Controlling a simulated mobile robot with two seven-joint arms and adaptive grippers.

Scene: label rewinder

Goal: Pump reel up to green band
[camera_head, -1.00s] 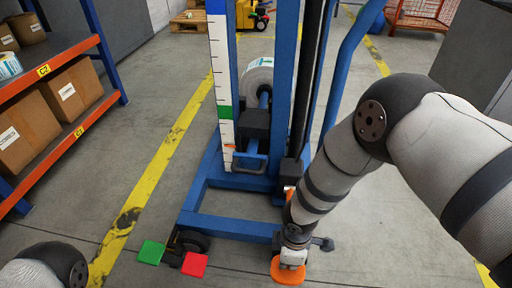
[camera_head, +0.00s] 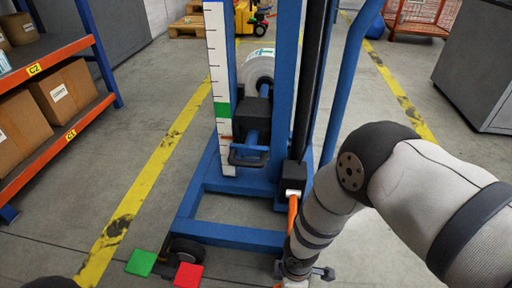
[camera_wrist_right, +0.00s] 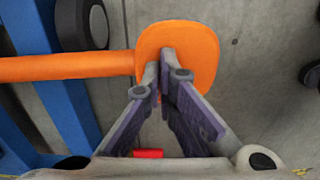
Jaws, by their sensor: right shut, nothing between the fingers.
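The white reel (camera_head: 258,68) sits on the lifter's black carriage (camera_head: 252,118), beside the white scale (camera_head: 217,65) on the blue mast. The green band (camera_head: 222,109) is on this scale. A small orange-red pointer (camera_head: 226,137) is at the scale, a little below the band. The orange pump lever (camera_head: 292,208) slopes down from its pivot toward me. Its flat orange end pad (camera_wrist_right: 199,42) shows in the right wrist view. My right gripper (camera_wrist_right: 165,58) is shut and empty, fingertips over the pad; contact cannot be told for sure. My left gripper is out of view.
A green pedal (camera_head: 141,262) and a red pedal (camera_head: 188,276) are by the front wheel (camera_head: 187,250). A shelf with boxes (camera_head: 65,92) stands at left, a grey cabinet (camera_head: 485,75) at right. Floor is clear between the shelf and lifter.

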